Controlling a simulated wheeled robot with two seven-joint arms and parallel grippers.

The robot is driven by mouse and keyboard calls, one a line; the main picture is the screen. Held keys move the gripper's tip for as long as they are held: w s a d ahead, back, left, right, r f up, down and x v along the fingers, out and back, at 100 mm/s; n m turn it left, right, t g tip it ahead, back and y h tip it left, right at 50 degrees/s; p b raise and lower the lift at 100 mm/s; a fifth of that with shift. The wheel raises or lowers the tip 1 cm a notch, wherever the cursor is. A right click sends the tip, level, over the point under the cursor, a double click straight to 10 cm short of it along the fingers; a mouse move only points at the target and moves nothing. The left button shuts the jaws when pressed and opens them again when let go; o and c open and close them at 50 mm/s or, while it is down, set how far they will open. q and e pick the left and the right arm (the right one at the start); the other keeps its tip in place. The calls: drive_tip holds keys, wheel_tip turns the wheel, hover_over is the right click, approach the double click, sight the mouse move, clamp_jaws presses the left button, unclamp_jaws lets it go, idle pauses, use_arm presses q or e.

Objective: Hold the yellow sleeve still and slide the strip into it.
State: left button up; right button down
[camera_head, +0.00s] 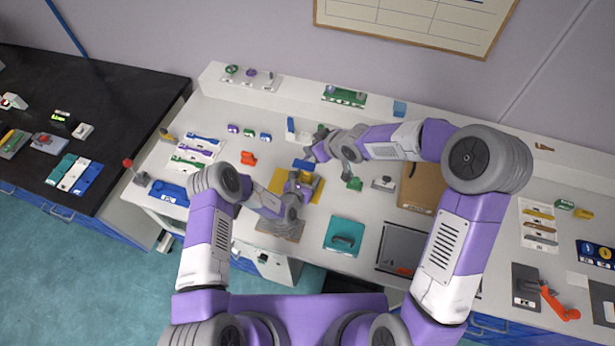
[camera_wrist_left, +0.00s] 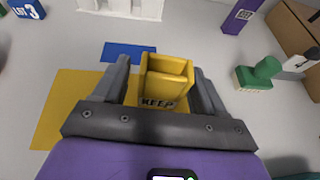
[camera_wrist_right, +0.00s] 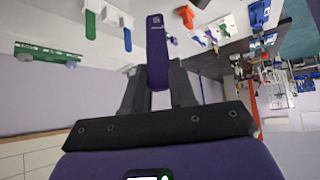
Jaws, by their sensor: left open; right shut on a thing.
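The yellow sleeve (camera_wrist_left: 165,82) is a small open-topped block marked KEEP. In the left wrist view it stands between the two fingers of my left gripper (camera_wrist_left: 160,68), which is open, with a finger on each side. Whether either finger touches it I cannot tell. The purple strip (camera_wrist_right: 157,45) is held in my right gripper (camera_wrist_right: 158,72), shut on its lower end, with the rest sticking out past the fingertips. In the head view my right gripper (camera_head: 318,150) is up and back from the left one. The sleeve is mostly hidden there behind my left gripper (camera_head: 298,180).
A yellow mat (camera_head: 315,190) lies under the sleeve, with a blue patch (camera_wrist_left: 128,51) behind it. A green stamp-like object (camera_wrist_left: 262,72) and a brown box (camera_head: 416,188) stand to the right. A teal tray (camera_head: 344,236) lies in front. A white rack (camera_wrist_right: 108,12) holds green and blue strips.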

use_arm(q)
drive_tip(key=shift+w+d+f, duration=0.15)
drive_tip(key=shift+w+d, duration=0.05)
drive_tip(key=shift+w, duration=0.2)
drive_tip(key=c, duration=1)
drive_tip(key=shift+c, duration=0.2)
use_arm(e)
drive_tip(key=shift+w+a+f+m+h, duration=0.2)
drive_tip(key=shift+a+f+m+h, duration=0.1)
drive_tip(key=shift+f+m+h, duration=0.25)
drive_tip(key=shift+w+a+f+m+h, duration=0.2)
drive_tip(key=shift+a+f+m+h, duration=0.1)
drive_tip(key=shift+f+m+h, duration=0.2)
drive_tip(key=f+m+h, duration=0.1)
drive_tip(key=m, duration=0.1)
drive_tip(key=w+f+m+h, duration=0.1)
drive_tip(key=m, duration=0.1)
drive_tip(key=shift+a+f, duration=0.1)
drive_tip(key=shift+a, duration=0.1)
drive_tip(key=m, duration=0.1)
drive_tip(key=m+h, duration=0.1)
drive_tip(key=f+m+g+h, duration=0.1)
drive_tip(key=shift+w+a+m, duration=0.25)
drive_tip(key=shift+w+m, duration=0.1)
drive_tip(key=m, duration=0.1)
drive_tip(key=m+g+h, duration=0.1)
drive_tip(key=m, duration=0.1)
drive_tip(key=shift+w+a+h, duration=0.15)
drive_tip(key=shift+a+h, duration=0.1)
